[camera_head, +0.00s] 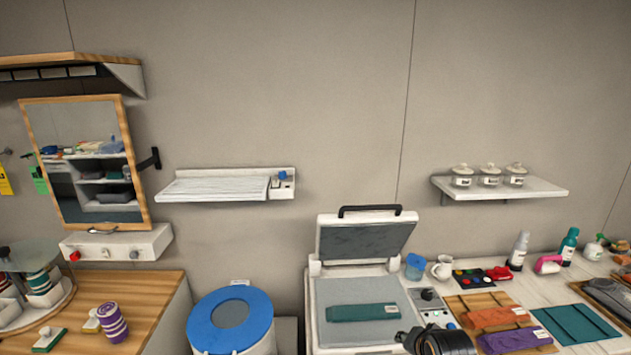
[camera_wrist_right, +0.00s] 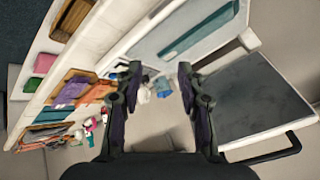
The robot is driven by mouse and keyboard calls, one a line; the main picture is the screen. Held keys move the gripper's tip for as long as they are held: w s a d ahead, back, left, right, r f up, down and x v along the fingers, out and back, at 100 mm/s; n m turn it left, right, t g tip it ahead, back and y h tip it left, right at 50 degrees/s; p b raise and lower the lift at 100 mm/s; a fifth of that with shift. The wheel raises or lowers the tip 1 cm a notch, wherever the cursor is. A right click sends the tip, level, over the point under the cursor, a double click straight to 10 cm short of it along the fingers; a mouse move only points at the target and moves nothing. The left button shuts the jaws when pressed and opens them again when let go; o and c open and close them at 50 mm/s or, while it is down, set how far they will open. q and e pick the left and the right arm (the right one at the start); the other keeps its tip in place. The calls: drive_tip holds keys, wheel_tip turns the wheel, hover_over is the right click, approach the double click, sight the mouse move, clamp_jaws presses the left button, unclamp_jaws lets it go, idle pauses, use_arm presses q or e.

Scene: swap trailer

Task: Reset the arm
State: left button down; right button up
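My right gripper (camera_wrist_right: 158,78) is open in the right wrist view, with its two dark fingers apart and nothing between them. Part of my dark right arm shows at the bottom of the head view, in front of the press. The press (camera_head: 335,341) has its lid (camera_head: 362,236) raised. A folded teal cloth (camera_head: 362,312) lies on its grey bed, and it also shows in the right wrist view (camera_wrist_right: 198,28). My left gripper is not in view.
Right of the press are a white mug (camera_head: 442,268), a blue cup (camera_head: 415,266), wooden trays of folded cloths, a teal mat (camera_head: 575,324) and several bottles. A blue-lidded bin (camera_head: 231,318) stands left of the press. A wooden counter (camera_head: 150,310) is further left.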

drive_tip(key=s+f+n+g, duration=0.2)
drive_tip(key=s+f+n, duration=0.25)
drive_tip(key=s, duration=0.75)
drive_tip(key=s+f+n+g, duration=0.25)
drive_tip(key=s+n, duration=0.25)
drive_tip(key=s, duration=0.6)
drive_tip(key=s+d+f+g+b, duration=0.1)
drive_tip(key=s+d+f+b, duration=0.15)
drive_tip(key=f, duration=1.45)
drive_tip(key=s+d+f+b, duration=0.1)
drive_tip(key=f+b, duration=0.2)
drive_tip(key=f, duration=1.3)
drive_tip(key=s+f+m+g+b, duration=0.1)
drive_tip(key=s+f+b, duration=0.1)
drive_tip(key=s+f, duration=1.5)
drive_tip(key=shift+s+d+f+b, duration=0.2)
drive_tip(key=shift+d+f+b, duration=0.2)
drive_tip(key=shift+f, duration=0.35)
